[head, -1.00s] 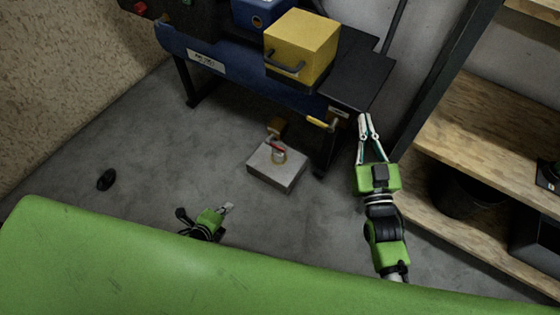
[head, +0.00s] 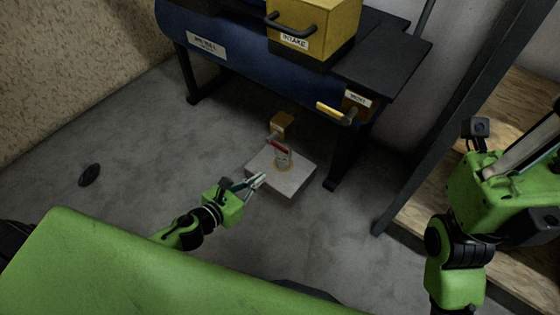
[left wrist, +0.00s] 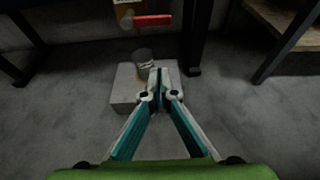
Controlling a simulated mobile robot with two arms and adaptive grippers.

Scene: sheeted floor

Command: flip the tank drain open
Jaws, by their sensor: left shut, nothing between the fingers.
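The drain under the blue tank (head: 235,65) has a brass-coloured body (head: 282,122) and a red lever (head: 279,147). In the left wrist view the red lever (left wrist: 153,20) lies about level, at the top. A small grey can (head: 284,161) stands below it on a pale block (head: 292,183). My left gripper (head: 260,181) is shut and empty, by the block's left side in the head view, below the lever and apart from it. Its fingertips (left wrist: 158,75) show before the can and block. My right gripper's body (head: 490,190) is at the right; its fingertips are out of view.
A yellow box (head: 320,30) labelled INTAKE sits on the tank frame. A yellow handle (head: 332,111) sticks out at the frame's right corner. Dark legs (head: 345,155) stand right of the block. Wooden shelves (head: 415,190) are at the right. The floor to the left is clear but for a small black object (head: 89,175).

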